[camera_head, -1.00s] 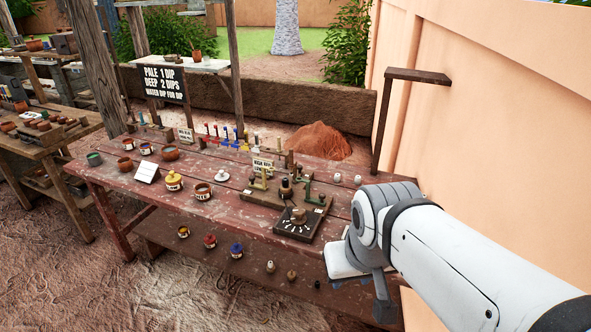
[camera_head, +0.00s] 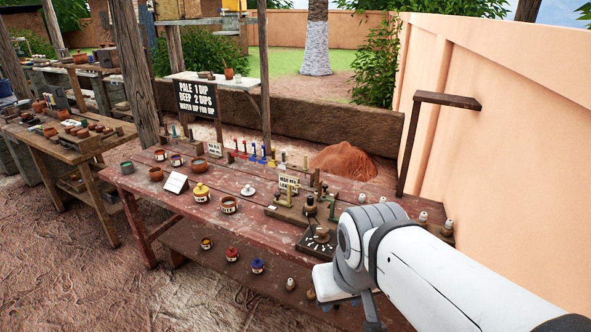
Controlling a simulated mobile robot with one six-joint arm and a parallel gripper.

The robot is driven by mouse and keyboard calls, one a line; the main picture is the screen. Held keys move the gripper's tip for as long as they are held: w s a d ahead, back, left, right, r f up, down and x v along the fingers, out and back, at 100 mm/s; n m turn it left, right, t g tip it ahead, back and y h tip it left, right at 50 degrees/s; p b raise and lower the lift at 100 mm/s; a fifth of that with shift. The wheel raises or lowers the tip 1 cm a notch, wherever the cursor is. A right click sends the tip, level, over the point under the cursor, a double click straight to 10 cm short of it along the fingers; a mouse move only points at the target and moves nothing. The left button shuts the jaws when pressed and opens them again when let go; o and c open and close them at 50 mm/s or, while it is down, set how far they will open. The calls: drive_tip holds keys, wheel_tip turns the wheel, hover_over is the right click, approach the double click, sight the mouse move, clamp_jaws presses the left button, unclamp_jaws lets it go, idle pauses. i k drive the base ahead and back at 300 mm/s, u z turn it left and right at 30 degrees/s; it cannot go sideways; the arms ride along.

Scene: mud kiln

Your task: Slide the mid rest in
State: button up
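A wooden stand (camera_head: 287,213) with small upright posts and a sign (camera_head: 289,184) sits on the red worn table (camera_head: 225,176). Among its parts are a yellowish upright (camera_head: 289,196), a dark round piece (camera_head: 310,205) and a greenish upright (camera_head: 332,207). I cannot tell which of these is the mid rest; the lettering is too small. My gripper (camera_head: 372,312) hangs low at the front right of the table, to the right of and nearer than the stand. Its fingers are mostly hidden by my arm, so its opening does not show.
A dark dial board (camera_head: 318,243) lies in front of the stand. Jars, bowls and a white card (camera_head: 176,183) occupy the table's left. Small pots (camera_head: 257,266) stand on the lower shelf. A dark wooden post (camera_head: 411,150) and a peach wall (camera_head: 520,140) bound the right.

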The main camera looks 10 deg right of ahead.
sight(324, 187)
drive_tip(key=u, duration=0.15)
drive_tip(key=i, duration=0.85)
drive_tip(key=z, duration=0.45)
drive_tip(key=i, duration=0.65)
drive_tip(key=z, duration=0.6)
